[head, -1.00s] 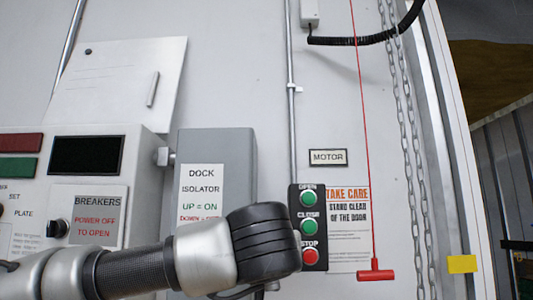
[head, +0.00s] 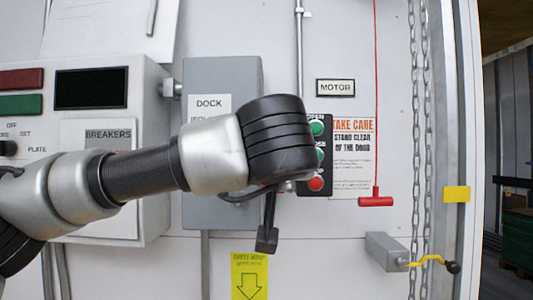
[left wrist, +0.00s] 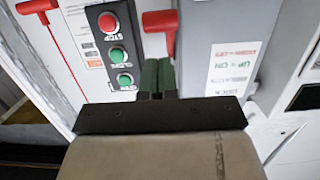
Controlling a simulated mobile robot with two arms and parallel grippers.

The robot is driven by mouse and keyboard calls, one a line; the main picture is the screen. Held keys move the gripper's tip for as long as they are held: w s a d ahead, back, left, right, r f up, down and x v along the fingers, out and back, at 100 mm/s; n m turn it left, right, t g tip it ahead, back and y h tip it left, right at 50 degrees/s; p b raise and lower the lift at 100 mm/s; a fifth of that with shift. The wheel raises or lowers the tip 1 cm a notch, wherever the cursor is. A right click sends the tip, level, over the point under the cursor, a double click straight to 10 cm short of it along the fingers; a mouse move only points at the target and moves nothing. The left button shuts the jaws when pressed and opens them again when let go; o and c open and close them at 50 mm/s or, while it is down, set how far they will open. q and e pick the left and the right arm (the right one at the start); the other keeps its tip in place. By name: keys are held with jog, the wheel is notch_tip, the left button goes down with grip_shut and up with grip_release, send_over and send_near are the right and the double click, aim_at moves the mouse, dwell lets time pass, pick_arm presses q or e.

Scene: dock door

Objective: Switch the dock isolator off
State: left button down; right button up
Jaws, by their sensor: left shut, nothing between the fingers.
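The dock isolator (head: 222,76) is a grey box on the wall, its label partly covered by my left arm in the head view. In the left wrist view the picture is upside down, and the box's grey side (left wrist: 210,35) stands at the right. A red handle (left wrist: 160,20) shows beside that side; it is hidden behind my arm in the head view. My left gripper (left wrist: 157,64) is shut and empty, its green fingertips just below the handle in the picture. I cannot tell whether they touch it. The head view hides the fingers behind my wrist. My right gripper is not in view.
The button station (head: 316,184) with green and red buttons stands close right of my wrist. A red pull handle (head: 376,201) hangs on a cord, with chains (head: 420,130) beyond. A breaker cabinet (head: 150,110) stands left. A yellow crank (head: 428,260) sticks out at lower right.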

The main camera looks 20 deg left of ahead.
pick_arm(q)
jog(key=f+b+v, duration=0.1)
jog(key=f+v, duration=0.1)
jog(key=v, duration=0.6)
jog(key=shift+s+d, duration=0.25)
jog(key=shift+s, duration=0.2)
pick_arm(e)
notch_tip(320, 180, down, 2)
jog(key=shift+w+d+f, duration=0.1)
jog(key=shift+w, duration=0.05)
